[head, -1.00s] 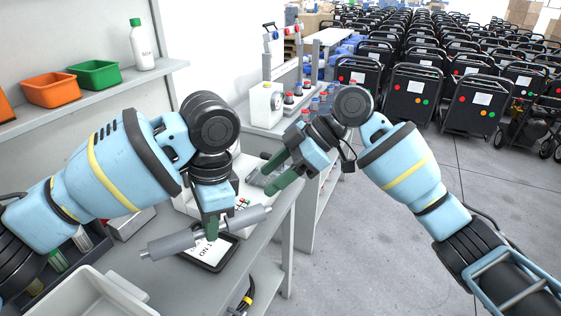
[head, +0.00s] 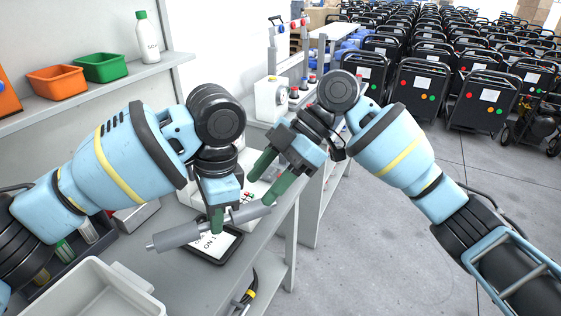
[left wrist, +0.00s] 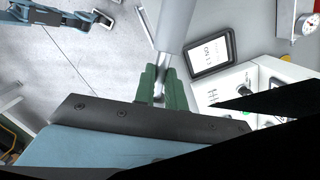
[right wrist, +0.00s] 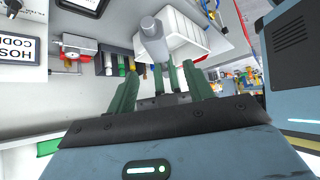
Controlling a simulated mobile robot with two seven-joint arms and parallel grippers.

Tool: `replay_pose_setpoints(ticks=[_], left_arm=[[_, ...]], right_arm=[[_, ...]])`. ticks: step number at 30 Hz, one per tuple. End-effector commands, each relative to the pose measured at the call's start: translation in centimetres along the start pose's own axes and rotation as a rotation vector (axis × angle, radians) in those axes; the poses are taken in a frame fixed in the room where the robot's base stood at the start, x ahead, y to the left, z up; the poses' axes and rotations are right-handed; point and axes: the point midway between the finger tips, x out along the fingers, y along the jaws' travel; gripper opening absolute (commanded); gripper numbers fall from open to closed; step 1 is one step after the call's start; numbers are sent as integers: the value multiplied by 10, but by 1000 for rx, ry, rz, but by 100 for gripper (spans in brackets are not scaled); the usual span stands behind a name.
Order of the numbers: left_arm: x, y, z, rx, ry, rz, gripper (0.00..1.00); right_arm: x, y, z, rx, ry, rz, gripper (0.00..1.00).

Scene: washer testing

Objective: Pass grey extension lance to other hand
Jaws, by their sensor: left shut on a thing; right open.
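The grey extension lance (head: 181,236) is a grey cylinder with thinner ends, held slightly tilted above the bench. My left gripper (head: 217,220) is shut on it, right of its middle in the head view. The left wrist view shows the green fingers (left wrist: 162,86) around its thin part, with the thick part (left wrist: 175,22) beyond. My right gripper (head: 274,177) is open and empty, just above and beside the lance's right end. In the right wrist view the lance's round end (right wrist: 150,27) faces me, beyond and above my spread fingers (right wrist: 158,88).
A black-framed tablet (head: 212,246) lies on the grey bench under the lance. A white bin (head: 95,290) stands at the front left. A shelf (head: 95,92) holds an orange tray, a green tray and a bottle. Open floor lies to the right.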

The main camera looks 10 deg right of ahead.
Motion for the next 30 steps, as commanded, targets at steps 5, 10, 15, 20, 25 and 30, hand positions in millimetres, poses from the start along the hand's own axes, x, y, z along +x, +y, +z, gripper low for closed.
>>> replay_pose_setpoints(ticks=[5, 10, 15, 20, 25, 30], left_arm=[[-1, 0, 0, 0, 1, -1, 0], [-1, 0, 0, 0, 1, -1, 0], [-1, 0, 0, 0, 1, -1, 0], [-1, 0, 0, 0, 1, -1, 0], [-1, 0, 0, 0, 1, -1, 0], [-1, 0, 0, 0, 1, -1, 0]], right_arm=[[31, 0, 0, -1, -1, -2, 52], [53, 0, 0, 0, -1, -1, 52], [64, 0, 0, 0, 0, 1, 52], [68, 0, 0, 0, -1, 1, 52], [68, 0, 0, 0, -1, 1, 52], [67, 0, 0, 0, -1, 1, 32]])
